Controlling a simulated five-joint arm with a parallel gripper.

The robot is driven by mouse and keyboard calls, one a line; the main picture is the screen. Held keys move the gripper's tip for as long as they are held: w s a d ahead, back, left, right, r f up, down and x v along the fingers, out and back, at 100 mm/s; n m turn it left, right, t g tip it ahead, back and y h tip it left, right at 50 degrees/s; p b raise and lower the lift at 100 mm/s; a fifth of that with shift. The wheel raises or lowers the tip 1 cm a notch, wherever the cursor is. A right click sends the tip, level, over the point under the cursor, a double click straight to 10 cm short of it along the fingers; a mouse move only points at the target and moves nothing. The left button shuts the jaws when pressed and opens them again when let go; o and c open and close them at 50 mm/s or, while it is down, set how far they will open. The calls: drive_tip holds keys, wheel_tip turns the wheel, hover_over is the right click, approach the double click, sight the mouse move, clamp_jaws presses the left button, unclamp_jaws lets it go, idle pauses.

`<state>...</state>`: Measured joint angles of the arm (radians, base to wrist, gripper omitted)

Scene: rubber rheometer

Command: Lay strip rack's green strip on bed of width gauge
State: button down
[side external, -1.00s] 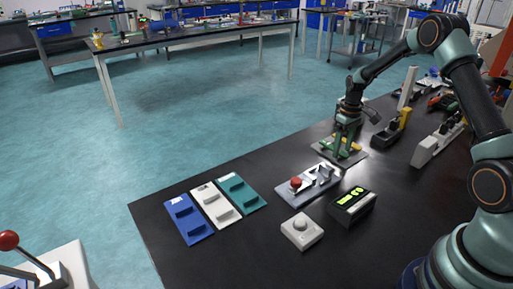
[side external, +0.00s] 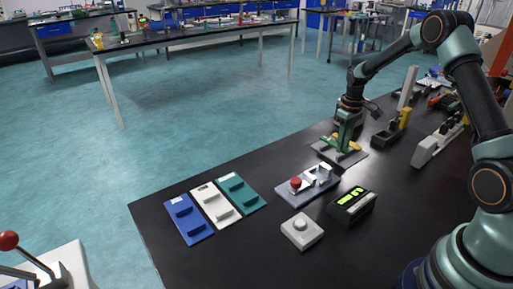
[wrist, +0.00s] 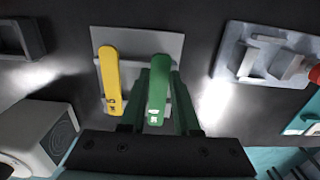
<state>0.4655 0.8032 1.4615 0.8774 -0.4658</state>
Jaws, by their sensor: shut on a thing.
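The green strip (wrist: 157,88) lies between the fingers of my gripper (wrist: 160,75) in the wrist view; the gripper is shut on it. It looks slightly raised over the strip rack (wrist: 135,40), a grey plate; I cannot tell how large the gap is. A yellow strip (wrist: 109,75) stays on the rack left of the green one. In the side view my gripper (side external: 343,146) is over the rack (side external: 330,154). What looks like the width gauge (side external: 309,187), a grey base with a red knob, stands nearer the camera; it also shows in the wrist view (wrist: 268,58).
A black box with a lit green display (side external: 351,202) and a white button box (side external: 301,230) stand near the gauge. Blue (side external: 187,219), white (side external: 215,205) and teal (side external: 240,193) plates lie to the left. A black-and-yellow device (side external: 393,129) stands right of the rack.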

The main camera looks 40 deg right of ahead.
wheel_tip(320, 180, up, 18)
approach(327, 180)
idle(0.3)
drive_tip(key=shift+f, duration=2.9)
drive_tip(key=shift+f, duration=0.6)
drive_tip(key=c, duration=0.6)
unclamp_jaws()
drive_tip(key=shift+o, duration=0.2)
